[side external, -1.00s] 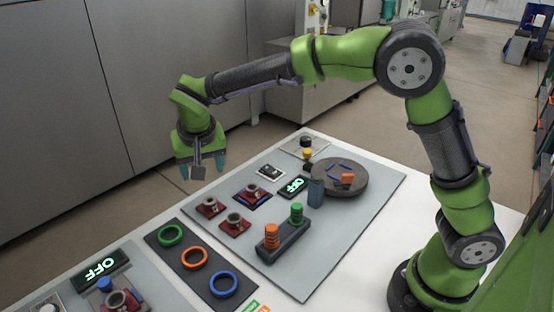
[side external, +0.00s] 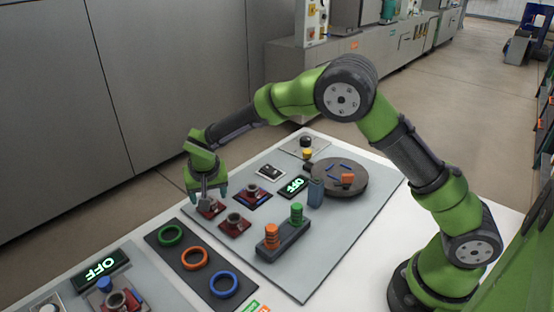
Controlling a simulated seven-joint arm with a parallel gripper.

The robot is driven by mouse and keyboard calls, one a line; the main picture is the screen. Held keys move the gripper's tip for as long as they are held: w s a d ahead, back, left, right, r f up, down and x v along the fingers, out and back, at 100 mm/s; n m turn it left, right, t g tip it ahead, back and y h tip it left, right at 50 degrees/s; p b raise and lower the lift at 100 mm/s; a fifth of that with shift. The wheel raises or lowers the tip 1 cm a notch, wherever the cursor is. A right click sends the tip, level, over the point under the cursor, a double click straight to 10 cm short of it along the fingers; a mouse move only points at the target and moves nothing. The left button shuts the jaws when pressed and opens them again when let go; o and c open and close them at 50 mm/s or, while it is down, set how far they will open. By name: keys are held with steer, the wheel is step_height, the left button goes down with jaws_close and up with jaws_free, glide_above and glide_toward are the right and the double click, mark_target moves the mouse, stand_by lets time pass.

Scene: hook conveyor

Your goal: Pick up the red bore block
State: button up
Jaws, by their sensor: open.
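Several red blocks with a grey round bore on top are in view. One red bore block (side external: 212,210) lies at the left edge of the grey board, partly hidden by my gripper. A second red block (side external: 235,226) lies just right and in front of it. A third red block (side external: 253,191) sits on a dark square pad farther back. My gripper (side external: 207,196) points down, open, right at the first block. Its teal fingertips show on either side of that block; whether they touch it I cannot tell.
A dark panel with green, orange and blue rings (side external: 194,257) lies in front. A holder with orange and green stacked pieces (side external: 285,242) stands to the right.

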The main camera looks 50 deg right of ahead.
steer(key=shift+x, duration=1.55)
steer(key=shift+d, duration=0.1)
steer(key=shift+c, duration=0.5)
steer(key=shift+w+r, duration=0.1)
jaws_close()
